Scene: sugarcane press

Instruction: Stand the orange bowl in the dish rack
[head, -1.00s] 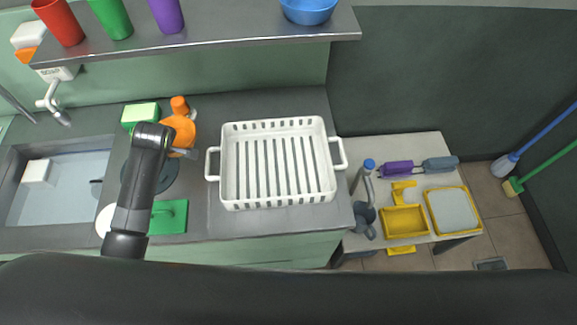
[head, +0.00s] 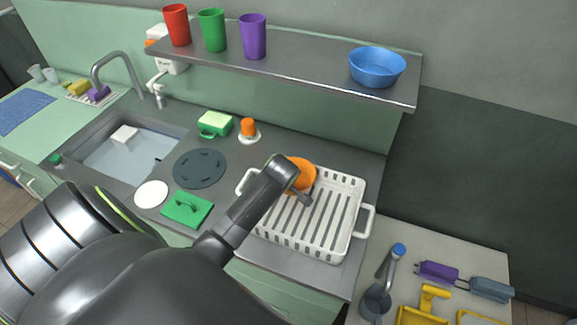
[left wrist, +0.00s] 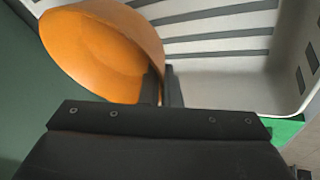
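The orange bowl (head: 303,173) is over the back left part of the white dish rack (head: 357,190), tilted on its side. My left gripper (head: 303,196) is at the bowl, partly hidden behind my own arm in the head view. In the left wrist view, the dark fingers (left wrist: 161,88) are close together on the rim of the orange bowl (left wrist: 95,45), and the slatted rack floor (left wrist: 220,45) lies beyond. I cannot tell whether the bowl touches the rack. My right gripper is not in view.
A shelf (head: 320,75) with red, green and purple cups and a blue bowl (head: 377,66) hangs behind the rack. Left of the rack are a small orange item (head: 248,128), a green sponge holder (head: 214,124), a dark round plate (head: 200,168) and a sink (head: 130,155).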

